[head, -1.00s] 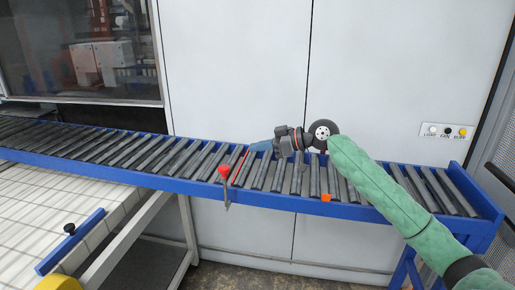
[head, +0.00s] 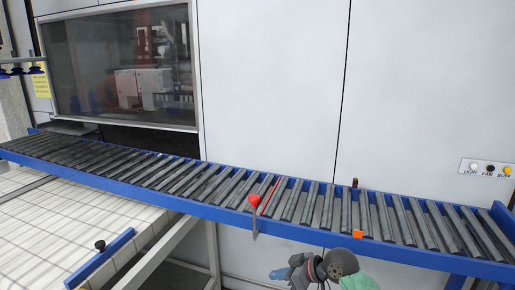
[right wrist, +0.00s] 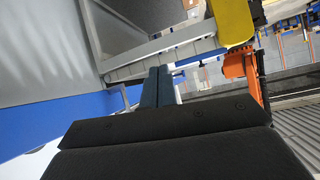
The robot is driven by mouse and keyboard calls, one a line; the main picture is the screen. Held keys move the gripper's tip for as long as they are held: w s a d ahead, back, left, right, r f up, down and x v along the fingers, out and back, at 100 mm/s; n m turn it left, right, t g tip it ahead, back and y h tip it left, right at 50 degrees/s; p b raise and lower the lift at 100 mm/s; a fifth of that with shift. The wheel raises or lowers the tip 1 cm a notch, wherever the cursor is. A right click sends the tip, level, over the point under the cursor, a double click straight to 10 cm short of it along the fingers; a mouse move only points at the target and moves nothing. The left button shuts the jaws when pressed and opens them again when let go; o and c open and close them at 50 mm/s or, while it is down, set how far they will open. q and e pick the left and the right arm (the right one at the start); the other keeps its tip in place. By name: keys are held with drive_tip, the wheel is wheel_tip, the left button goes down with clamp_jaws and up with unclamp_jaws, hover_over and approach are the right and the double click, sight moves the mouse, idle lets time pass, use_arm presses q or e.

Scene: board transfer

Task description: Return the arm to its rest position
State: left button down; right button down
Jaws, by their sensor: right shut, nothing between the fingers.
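My right gripper (head: 280,273) is at the bottom of the head view, in front of and below the near rail of the roller conveyor. Its blue fingers are together and hold nothing. In the right wrist view the closed fingers (right wrist: 158,87) point away from the dark gripper body. Part of my green-sleeved right arm shows at the bottom edge of the head view. My left gripper is not in view.
The blue-framed roller conveyor (head: 225,212) crosses the view, bare of boards. A red-knobbed lever (head: 254,201) and an orange block (head: 358,234) sit on its near rail. A white-tiled table (head: 100,217) stands front left. A windowed cabinet (head: 265,90) stands behind.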

drive_tip(key=s+d+f+m+h, duration=0.2)
drive_tip(key=s+d+f, duration=0.1)
drive_tip(key=s+f, duration=0.45)
drive_tip(key=s+d+f+m+h, duration=0.2)
drive_tip(key=s+f+m+h, duration=0.1)
drive_tip(key=s+f, duration=0.4)
drive_tip(key=s+d+f+m+g+h, duration=0.1)
drive_tip(key=s+d+f+m+h, duration=0.3)
drive_tip(key=s, duration=0.6)
drive_tip(key=s+d+f+m+h, duration=0.1)
drive_tip(key=s+d, duration=0.5)
drive_tip(key=s, duration=0.3)
drive_tip(key=s+a+f+g, duration=0.1)
drive_tip(key=s+f, duration=0.1)
drive_tip(key=f, duration=1.7)
drive_tip(key=s+a+f+g, duration=0.1)
drive_tip(key=s+a+f, duration=0.1)
drive_tip(key=f, duration=1.8)
drive_tip(key=shift+s+f+g, duration=0.3)
drive_tip(key=shift+s, duration=0.25)
